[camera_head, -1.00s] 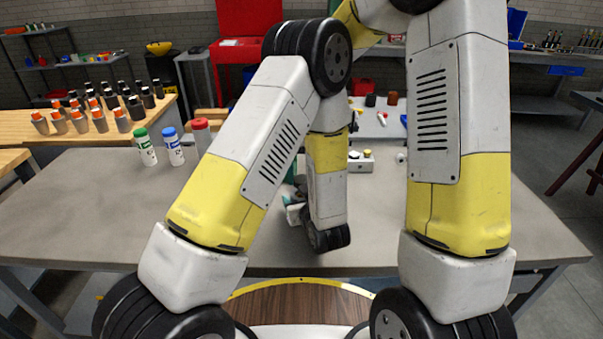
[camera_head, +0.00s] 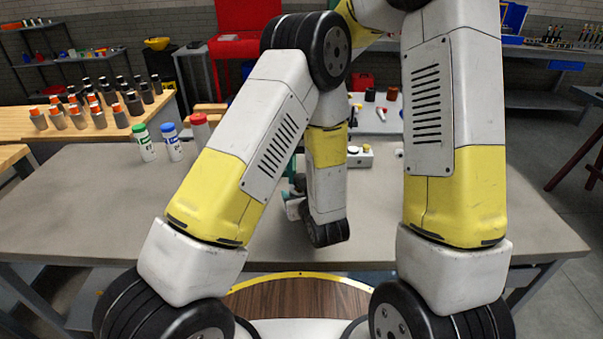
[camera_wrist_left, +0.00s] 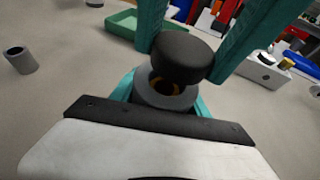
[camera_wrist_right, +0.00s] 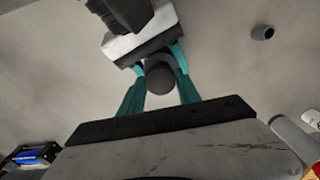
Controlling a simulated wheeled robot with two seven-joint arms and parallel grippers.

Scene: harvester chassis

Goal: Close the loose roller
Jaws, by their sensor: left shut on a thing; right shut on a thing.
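A grey hollow cylinder (camera_wrist_left: 168,95) with an orange-brown inside shows in the left wrist view. My left gripper (camera_wrist_left: 160,98) is shut on it with short teal fingers. A black cap (camera_wrist_left: 183,57) sits tilted above its mouth, with part of the opening showing beneath. My right gripper (camera_wrist_right: 160,84) is shut on the cap (camera_wrist_right: 159,76), its long teal fingers on both sides. I cannot tell whether cap and cylinder touch. In the head view both are mostly hidden behind my arm.
A second small grey hollow cylinder (camera_wrist_left: 20,60) stands on the grey table (camera_head: 80,205). A green tray (camera_wrist_left: 122,24) and a white box with knobs (camera_wrist_left: 262,70) are behind. Bottles with green, blue and red caps (camera_head: 172,142) stand at the back left.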

